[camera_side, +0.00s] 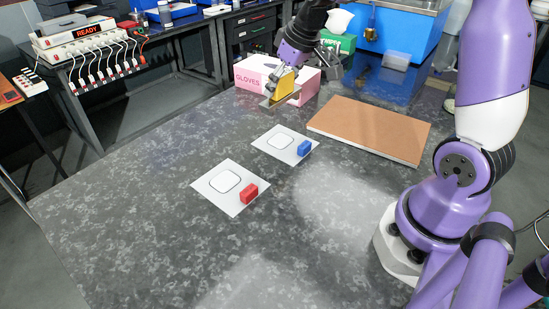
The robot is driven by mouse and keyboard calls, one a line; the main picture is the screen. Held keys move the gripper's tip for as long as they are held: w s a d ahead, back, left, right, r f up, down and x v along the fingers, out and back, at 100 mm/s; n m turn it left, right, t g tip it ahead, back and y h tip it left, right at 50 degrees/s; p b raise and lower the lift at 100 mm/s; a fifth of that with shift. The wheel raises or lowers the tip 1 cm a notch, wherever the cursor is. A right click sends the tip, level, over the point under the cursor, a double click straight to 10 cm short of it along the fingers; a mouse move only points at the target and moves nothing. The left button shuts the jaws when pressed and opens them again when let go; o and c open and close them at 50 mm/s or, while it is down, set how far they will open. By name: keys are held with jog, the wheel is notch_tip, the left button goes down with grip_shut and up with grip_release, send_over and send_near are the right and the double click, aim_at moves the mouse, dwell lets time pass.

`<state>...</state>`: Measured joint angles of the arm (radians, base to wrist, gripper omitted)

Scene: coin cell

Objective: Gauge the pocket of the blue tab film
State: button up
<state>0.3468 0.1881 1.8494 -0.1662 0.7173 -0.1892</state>
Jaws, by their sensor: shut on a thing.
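The blue tab film (270,134) is a white sheet lying flat on the dark speckled table, with a rounded-square pocket (280,141) and a blue tab block (304,148) at its right edge. A similar film with a red tab (249,193) lies nearer, to its left. My gripper (284,91) is at the back of the table, in front of the gloves box. It is shut on a yellow-handled gauge (286,87) with a flat grey lower part. The gauge is behind the blue tab film and apart from it; its height above the table is hard to tell.
A pink and white gloves box (256,76) stands close behind my gripper. A brown board (370,128) lies to the right of the films. A green tissue box (338,43) and a blue bin (405,35) stand at the back. The table's left and front are clear.

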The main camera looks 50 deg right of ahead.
aim_at(286, 85)
jog(key=shift+f, duration=0.1)
jog(key=shift+f, duration=4.5)
jog(key=shift+f, duration=0.35)
jog(key=o, duration=1.3)
jog(key=shift+r, duration=0.1)
jog(key=shift+r, duration=3.4)
